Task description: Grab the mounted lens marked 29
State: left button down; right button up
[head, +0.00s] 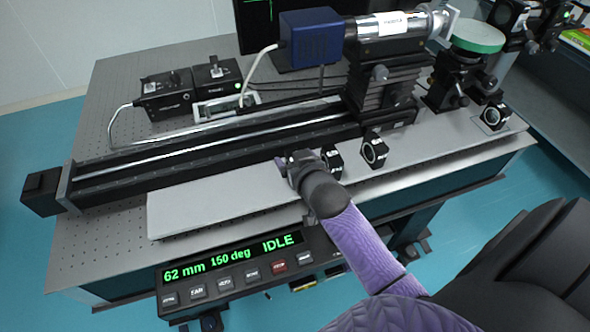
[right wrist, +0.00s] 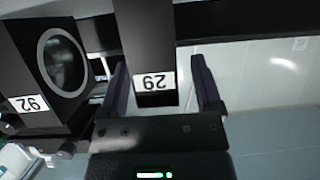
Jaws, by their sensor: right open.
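A black lens mount (right wrist: 146,40) with a white label that I read as 29, shown inverted, stands between the two fingers of my right gripper (right wrist: 158,85). The fingers are open, one on each side of it, with a visible gap at the right finger. In the head view my right gripper (head: 296,160) is low over the pale plate and mostly hides this mount. A second black mount (right wrist: 50,75), its label showing the same digits in the other order, is close beside the left finger; it also shows in the head view (head: 332,161). My left gripper is out of view.
Another lens mount (head: 374,150) stands further right on the pale plate (head: 190,210), and one more (head: 495,116) is at its right end. A black rail (head: 200,158) runs behind. A control panel reading IDLE (head: 240,270) hangs in front. The plate's left part is clear.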

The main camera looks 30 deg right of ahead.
grip_shut()
dwell(0.3)
jog(key=shift+r, duration=0.1)
